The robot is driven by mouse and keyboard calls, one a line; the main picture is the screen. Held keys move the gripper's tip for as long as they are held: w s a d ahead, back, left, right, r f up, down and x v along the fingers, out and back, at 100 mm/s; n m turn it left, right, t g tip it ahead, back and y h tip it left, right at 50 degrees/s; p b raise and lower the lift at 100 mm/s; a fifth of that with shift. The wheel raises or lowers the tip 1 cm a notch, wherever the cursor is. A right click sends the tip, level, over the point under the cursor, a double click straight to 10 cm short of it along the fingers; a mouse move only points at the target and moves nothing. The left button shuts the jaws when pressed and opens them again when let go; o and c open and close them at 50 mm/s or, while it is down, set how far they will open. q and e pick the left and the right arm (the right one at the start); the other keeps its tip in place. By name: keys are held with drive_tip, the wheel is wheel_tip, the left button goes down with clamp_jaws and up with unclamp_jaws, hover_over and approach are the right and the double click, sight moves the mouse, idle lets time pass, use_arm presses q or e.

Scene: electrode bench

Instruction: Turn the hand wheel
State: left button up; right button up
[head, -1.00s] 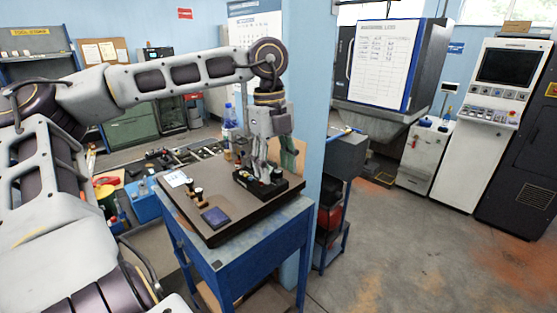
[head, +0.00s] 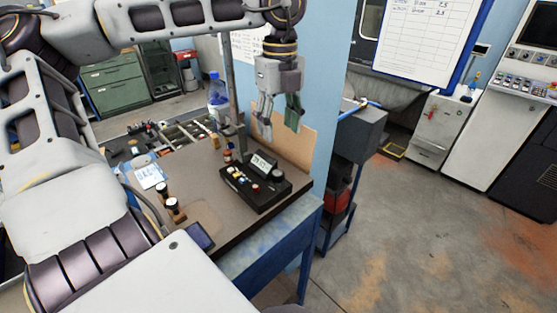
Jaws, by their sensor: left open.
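A black control box (head: 255,190) with small coloured buttons and a little display lies on the bench top. A dark round knob (head: 278,175) sits at its right end; it is too small to tell whether this is the hand wheel. No other wheel shows clearly. My left gripper (head: 280,128) hangs fingers-down above the back of the box, open and apart from it, with nothing seen between its fingers. My right gripper is out of view.
The bench (head: 269,238) has a blue frame. A blue wall post (head: 336,90) rises close to the right of my gripper.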

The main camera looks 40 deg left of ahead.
sight(278, 173)
use_arm(q)
drive_tip(key=shift+s+a+f+p, duration=0.1)
drive_tip(key=shift+f+p, duration=0.6)
drive_tip(key=shift+f, duration=6.1)
drive_tip(key=c, duration=1)
drive_tip(key=shift+c, duration=0.2)
